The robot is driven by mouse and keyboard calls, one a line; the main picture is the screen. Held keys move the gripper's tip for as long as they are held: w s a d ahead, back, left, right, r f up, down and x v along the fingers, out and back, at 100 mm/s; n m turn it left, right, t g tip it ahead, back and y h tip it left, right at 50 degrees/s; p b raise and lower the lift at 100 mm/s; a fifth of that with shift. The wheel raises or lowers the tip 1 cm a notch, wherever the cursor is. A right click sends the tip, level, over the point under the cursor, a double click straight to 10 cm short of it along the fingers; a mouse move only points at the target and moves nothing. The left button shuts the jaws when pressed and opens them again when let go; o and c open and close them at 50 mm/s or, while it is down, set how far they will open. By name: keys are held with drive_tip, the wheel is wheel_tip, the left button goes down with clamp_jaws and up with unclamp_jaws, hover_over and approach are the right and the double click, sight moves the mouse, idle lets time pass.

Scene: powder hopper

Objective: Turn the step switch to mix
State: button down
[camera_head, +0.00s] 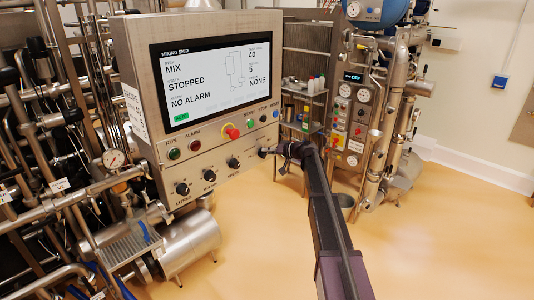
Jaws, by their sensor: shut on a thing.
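The control panel (210,165) stands at the centre left. Its screen (217,83) reads MIX on the top line, STOPPED below it, then NO ALARM. A row of black knobs runs along the panel's lower part. My gripper (272,151) is at the right end of this row, shut on the rightmost knob, which I take to be the step switch (263,153). The gripper and the steep angle hide most of that knob, and its label and pointer cannot be read.
Pipework (60,120) fills the left. A second machine (360,120) with gauges stands behind on the right. Open floor (440,240) lies at the right.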

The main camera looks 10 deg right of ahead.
drive_tip(key=shift+s+a, duration=0.1)
drive_tip(key=c, duration=0.6)
unclamp_jaws()
drive_tip(key=s+a+f+g+h+b, duration=0.25)
drive_tip(key=s+f, duration=0.35)
drive_tip(key=s, duration=0.5)
drive_tip(key=s+a+f+g+h+b, duration=0.1)
drive_tip(key=s+f+g+h+b, duration=0.15)
drive_tip(key=s+f, duration=0.65)
drive_tip(key=s+a+f+g+h+b, duration=0.1)
drive_tip(key=s+f+g+h+b, duration=0.2)
drive_tip(key=s, duration=1.1)
drive_tip(key=s+d+f+h, duration=0.1)
drive_tip(key=s+f, duration=0.1)
drive_tip(key=s, duration=0.4)
drive_tip(key=s+d+f+m+g+h, duration=0.1)
drive_tip(key=s+d+f+h, duration=0.1)
drive_tip(key=s, duration=0.3)
drive_tip(key=shift+s+d+h+b, duration=0.2)
drive_tip(key=shift+s+h+b, duration=0.1)
drive_tip(key=shift+s, duration=0.05)
drive_tip(key=shift+f, duration=0.1)
